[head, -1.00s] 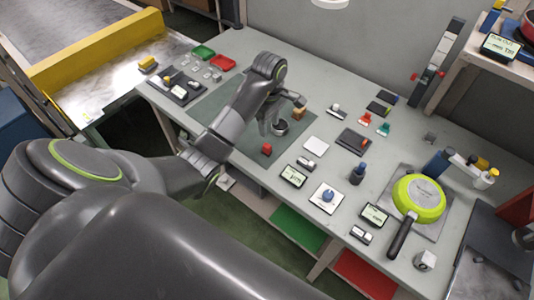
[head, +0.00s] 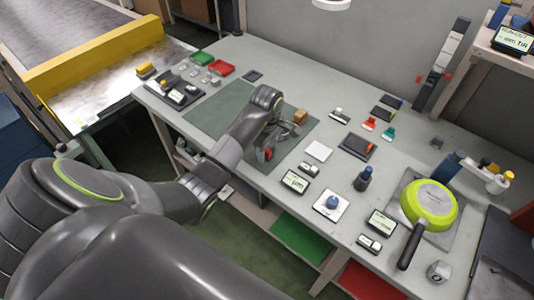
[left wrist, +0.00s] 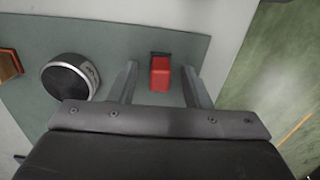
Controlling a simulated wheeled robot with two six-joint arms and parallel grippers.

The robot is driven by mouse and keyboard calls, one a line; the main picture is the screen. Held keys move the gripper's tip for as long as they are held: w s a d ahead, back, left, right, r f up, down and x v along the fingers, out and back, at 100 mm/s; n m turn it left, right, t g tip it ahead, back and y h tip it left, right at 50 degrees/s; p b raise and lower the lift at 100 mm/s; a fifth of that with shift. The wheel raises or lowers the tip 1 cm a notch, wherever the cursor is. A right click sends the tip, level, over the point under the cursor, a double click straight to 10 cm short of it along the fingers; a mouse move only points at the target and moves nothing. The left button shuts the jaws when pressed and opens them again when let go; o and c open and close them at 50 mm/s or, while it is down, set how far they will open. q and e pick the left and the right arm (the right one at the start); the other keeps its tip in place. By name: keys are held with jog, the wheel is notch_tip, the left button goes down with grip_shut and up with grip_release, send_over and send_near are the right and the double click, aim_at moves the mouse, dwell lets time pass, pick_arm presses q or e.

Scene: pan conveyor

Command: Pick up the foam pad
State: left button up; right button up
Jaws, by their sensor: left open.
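A small red block (left wrist: 160,74) with a dark edge lies on the grey-green mat (left wrist: 120,38). It is the likeliest foam pad, but I cannot tell for sure. In the left wrist view it sits between the two spread fingers of my left gripper (left wrist: 160,88), with a gap on each side. In the head view my left gripper (head: 277,143) is low over the mat, and the red block (head: 268,154) shows at its near side. The gripper is open and empty. My right gripper is out of view.
A round dark-topped metal piece (left wrist: 70,77) stands close left of the gripper in the wrist view. A brown block (head: 300,116) sits on the mat's far edge. A white square (head: 318,151) and a display (head: 296,182) lie to the right. The mat's left part is clear.

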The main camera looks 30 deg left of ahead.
aim_at(267, 150)
pick_arm(q)
jog(key=shift+f, duration=0.15)
grip_shut()
dwell(0.4)
notch_tip(267, 150, up, 2)
jog(key=shift+w+r+b, duration=0.1)
jog(key=shift+r+b, duration=0.1)
jog(key=shift+b, duration=0.15)
notch_tip(267, 150, up, 6)
jog(key=p, duration=0.4)
jog(key=shift+p, duration=0.35)
jog(key=shift+r+p, duration=0.8)
jog(key=shift+p, duration=0.1)
jog(key=c, duration=0.6)
grip_release()
jog(key=shift+c, duration=0.2)
grip_shut()
